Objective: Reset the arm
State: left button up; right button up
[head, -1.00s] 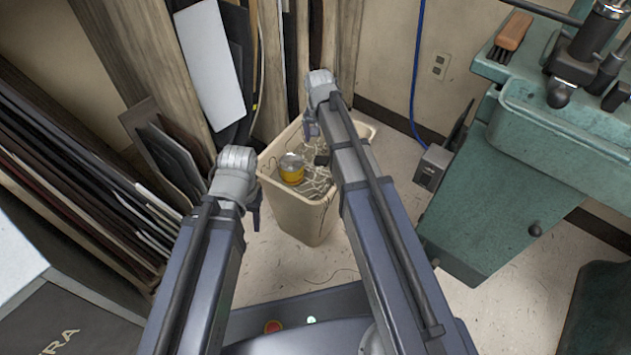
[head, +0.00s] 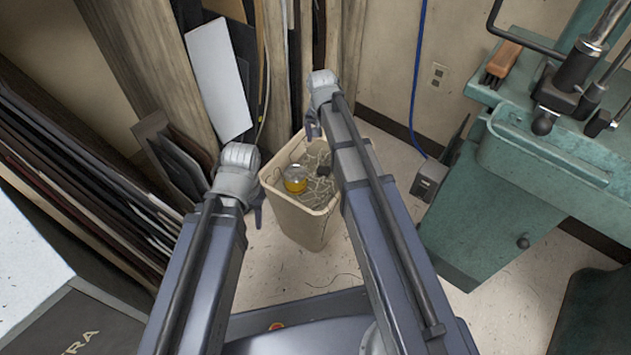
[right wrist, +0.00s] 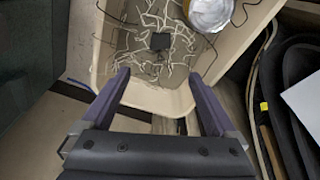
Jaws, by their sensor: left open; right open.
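My right gripper (head: 313,128) is above the far rim of a beige bin (head: 298,225), its arm crossing over the bin's right side. In the right wrist view its two fingers (right wrist: 160,76) are spread apart with nothing between them, in front of the bin's rim (right wrist: 165,97). My left gripper (head: 256,207) hangs left of the bin, mostly hidden behind its own wrist; it is open and I see nothing held. A yellow can (head: 296,184) with a silvery top lies in the bin among pale thread scraps; its top shows in the right wrist view (right wrist: 208,12).
A small black block (right wrist: 160,41) lies on the scraps. A green machine (head: 490,215) stands at the right, with a brush (head: 503,60) on top. Leaning boards and sheets (head: 70,170) crowd the left. A grey box (head: 429,180) is by the wall. Some floor beside the bin is clear.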

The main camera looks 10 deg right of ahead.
jog(key=s+a+r+n+g+p, duration=0.1)
jog(key=s+a+n, duration=0.45)
jog(key=s, duration=0.65)
jog(key=s+a+n+g, duration=0.1)
jog(key=s+a+n, duration=0.5)
jog(key=s, duration=0.6)
notch_tip(320, 180, up, 38)
jog(key=w+a+m+p, duration=0.1)
jog(key=m+p, duration=0.1)
jog(key=p, duration=3.6)
jog(key=shift+w, duration=0.15)
